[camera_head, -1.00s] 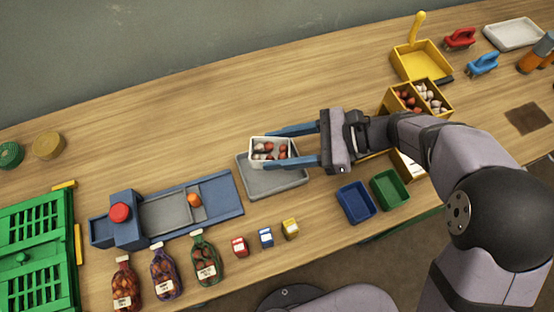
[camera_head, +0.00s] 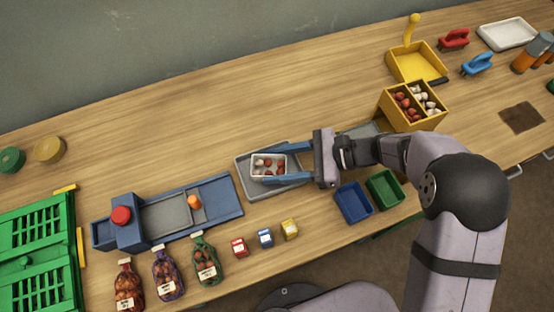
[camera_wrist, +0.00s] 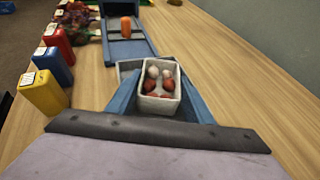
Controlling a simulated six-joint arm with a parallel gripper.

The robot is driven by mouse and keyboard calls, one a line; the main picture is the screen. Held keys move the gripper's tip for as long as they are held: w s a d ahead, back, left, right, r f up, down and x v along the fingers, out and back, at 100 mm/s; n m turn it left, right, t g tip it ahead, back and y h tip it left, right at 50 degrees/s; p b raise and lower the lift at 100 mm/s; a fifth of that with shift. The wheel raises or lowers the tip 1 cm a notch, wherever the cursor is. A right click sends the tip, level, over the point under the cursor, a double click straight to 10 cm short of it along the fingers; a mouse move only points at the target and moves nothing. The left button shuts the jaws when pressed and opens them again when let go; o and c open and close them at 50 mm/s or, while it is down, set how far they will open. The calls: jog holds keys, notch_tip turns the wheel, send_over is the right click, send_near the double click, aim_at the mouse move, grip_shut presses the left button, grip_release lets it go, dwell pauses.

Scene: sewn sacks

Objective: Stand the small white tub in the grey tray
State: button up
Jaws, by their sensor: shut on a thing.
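The small white tub (camera_head: 268,178) holds several red and white round items. It is upright, over or in the grey tray (camera_head: 243,187); I cannot tell whether its base touches the tray floor. My gripper (camera_head: 270,164) reaches in from the right with its blue fingers on either side of the tub, shut on it. In the wrist view the tub (camera_wrist: 158,104) sits between the two fingers, with a bit of the grey tray (camera_wrist: 128,68) showing behind it.
A blue device (camera_head: 215,197) with a red button stands just left of the tray. Small red, blue and yellow boxes (camera_head: 290,229) stand in front. Blue (camera_head: 353,203) and green (camera_head: 385,190) bins are at right. The table behind the tray is clear.

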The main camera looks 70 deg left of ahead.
jog(key=o, duration=1.1)
jog(key=shift+r, duration=0.1)
jog(key=b+v, duration=0.3)
jog(key=v, duration=0.7)
jog(key=shift+w+d, duration=0.15)
jog(key=shift+w, duration=0.15)
jog(key=shift+w+d+r+b, duration=0.3)
jog(key=shift+w+r, duration=0.05)
jog(key=shift+w, duration=0.2)
